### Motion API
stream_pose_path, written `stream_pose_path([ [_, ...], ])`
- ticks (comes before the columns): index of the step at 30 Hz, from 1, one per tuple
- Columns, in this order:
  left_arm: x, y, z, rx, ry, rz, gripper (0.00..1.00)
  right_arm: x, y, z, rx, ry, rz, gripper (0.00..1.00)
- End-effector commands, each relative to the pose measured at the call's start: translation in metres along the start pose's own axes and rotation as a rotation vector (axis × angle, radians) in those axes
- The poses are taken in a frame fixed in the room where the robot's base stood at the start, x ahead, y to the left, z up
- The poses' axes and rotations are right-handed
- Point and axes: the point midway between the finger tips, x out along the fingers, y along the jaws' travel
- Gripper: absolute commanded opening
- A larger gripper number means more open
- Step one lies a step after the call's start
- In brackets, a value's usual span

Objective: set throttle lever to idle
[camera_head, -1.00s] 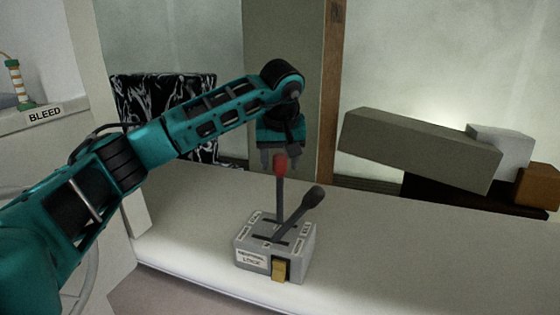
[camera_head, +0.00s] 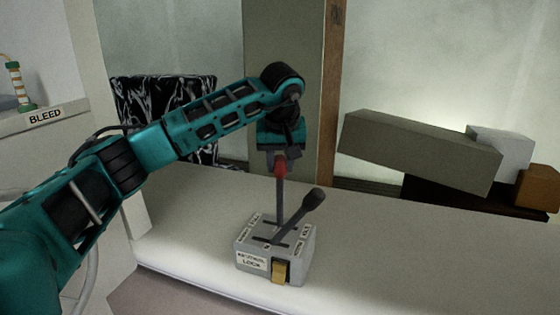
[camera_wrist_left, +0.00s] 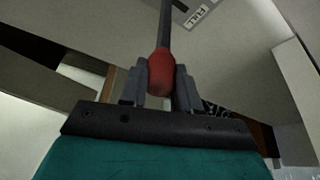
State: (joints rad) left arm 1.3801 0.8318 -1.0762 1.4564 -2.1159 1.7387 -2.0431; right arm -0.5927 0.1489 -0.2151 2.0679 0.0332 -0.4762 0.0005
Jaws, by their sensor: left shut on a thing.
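A grey control box (camera_head: 302,262) stands on the white counter with two levers rising from slots in its top. One lever has a red knob (camera_head: 280,168) and stands nearly upright. The other lever has a black knob (camera_head: 314,196) and leans to the right. My left gripper (camera_head: 279,158) points down from above and is shut on the red knob. In the left wrist view the red knob (camera_wrist_left: 161,74) sits between the two grey fingers, with the dark shaft running away from it. My right gripper is not in view.
A yellow tab (camera_head: 280,272) and a lock label (camera_head: 251,262) are on the box's front. A long grey-green block (camera_head: 420,147) lies at the back right near a white box (camera_head: 502,148) and an orange block (camera_head: 540,187). The counter (camera_head: 400,255) right of the control box is clear.

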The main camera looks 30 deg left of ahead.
Motion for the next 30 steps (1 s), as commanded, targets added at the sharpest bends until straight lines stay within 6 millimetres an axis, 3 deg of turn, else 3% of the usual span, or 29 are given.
stream_pose_path([
  [16, -0.004, 0.013, 0.004, 0.002, -0.001, 0.005, 0.00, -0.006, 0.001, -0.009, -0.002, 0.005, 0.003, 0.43],
  [30, -0.002, 0.063, 0.028, 0.004, -0.005, 0.011, 0.00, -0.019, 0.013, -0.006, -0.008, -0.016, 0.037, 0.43],
])
